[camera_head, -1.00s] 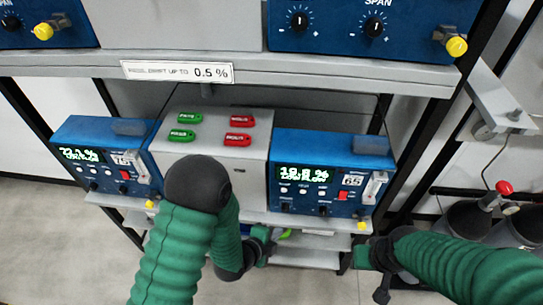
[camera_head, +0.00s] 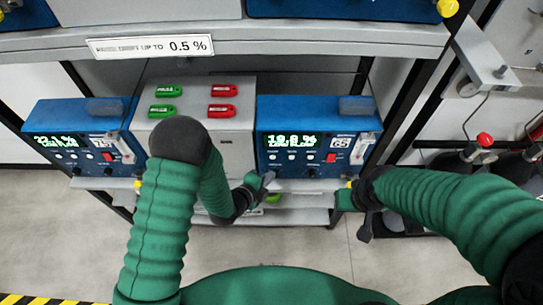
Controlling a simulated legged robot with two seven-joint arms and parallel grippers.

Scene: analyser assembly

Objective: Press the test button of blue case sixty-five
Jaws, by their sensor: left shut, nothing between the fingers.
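The blue case sixty-five (camera_head: 290,112) stands on the shelf right of the grey box. Its lit green display reads about 19.8 %, and the number 65 is on a white label. A red button (camera_head: 332,158) and small pale buttons (camera_head: 292,157) are on its front; their lettering is too small to read. My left gripper (camera_head: 264,181) is shut and empty, near the lower left corner of this case's front; I cannot tell whether it touches. My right gripper (camera_head: 350,199) is below the right end of the case, partly hidden, its jaws unclear.
A similar blue case numbered 75 (camera_head: 75,112) stands at left. The grey box (camera_head: 230,148) between them carries red and green tags (camera_head: 222,90). A shelf with a 0.5 % label (camera_head: 150,46) hangs above. A red-topped fitting (camera_head: 485,140) and dark containers stand at right.

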